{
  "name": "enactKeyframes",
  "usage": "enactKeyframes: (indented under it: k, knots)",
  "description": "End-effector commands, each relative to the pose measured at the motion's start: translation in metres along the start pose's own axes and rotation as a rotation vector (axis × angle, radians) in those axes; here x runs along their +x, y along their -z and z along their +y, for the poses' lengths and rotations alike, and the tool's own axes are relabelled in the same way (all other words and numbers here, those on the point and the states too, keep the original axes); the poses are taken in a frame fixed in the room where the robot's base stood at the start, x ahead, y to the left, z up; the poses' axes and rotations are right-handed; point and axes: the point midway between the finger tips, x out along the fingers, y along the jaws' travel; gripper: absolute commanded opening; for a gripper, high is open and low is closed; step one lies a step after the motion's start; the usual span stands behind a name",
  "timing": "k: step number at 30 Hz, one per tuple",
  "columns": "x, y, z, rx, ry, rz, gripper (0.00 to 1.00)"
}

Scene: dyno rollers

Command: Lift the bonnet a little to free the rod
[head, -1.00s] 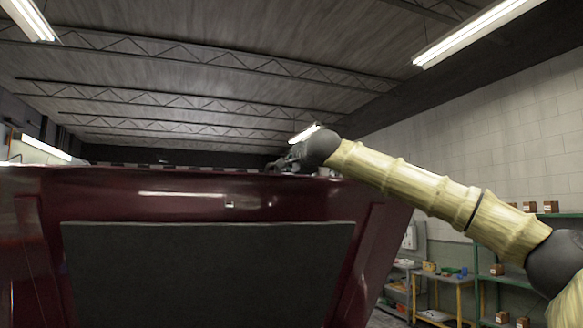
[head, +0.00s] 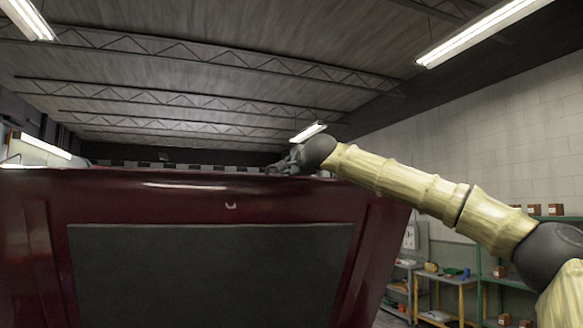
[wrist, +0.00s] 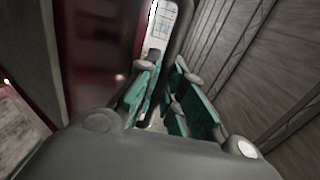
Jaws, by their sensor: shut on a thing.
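The dark red bonnet (head: 205,200) stands raised, its underside with a dark grey panel (head: 210,275) filling the lower left of the head view. My gripper (head: 279,167) is at the bonnet's top edge, right of its middle, and is shut on that edge. In the wrist view, the green-padded fingers of my gripper (wrist: 165,95) are on either side of a narrow dark edge, and the red bonnet (wrist: 95,50) shows to the left. The fingertips' exact contact is hard to make out. I cannot make out the rod in either view.
To the right, green shelves (head: 510,283) with small brown boxes and a yellow-legged table (head: 447,280) stand by the pale block wall. Ceiling lamps and trusses are overhead. The space above the bonnet looks free.

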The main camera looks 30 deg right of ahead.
Motion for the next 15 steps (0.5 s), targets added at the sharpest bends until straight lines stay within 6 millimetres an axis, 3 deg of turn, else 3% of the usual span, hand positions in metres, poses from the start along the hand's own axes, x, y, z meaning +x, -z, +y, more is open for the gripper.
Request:
enactKeyframes:
  k: [6, 7, 9, 15]
  knots:
    - [0.0019, -0.0022, 0.0015, 0.000, -0.001, -0.001, 0.00]
    - [0.0019, -0.0024, 0.0014, 0.000, -0.001, -0.001, 0.11]
    - [0.0019, -0.0027, 0.0014, 0.000, -0.001, -0.002, 0.19]
    - [0.0016, -0.0023, 0.0013, 0.000, -0.001, -0.002, 0.19]
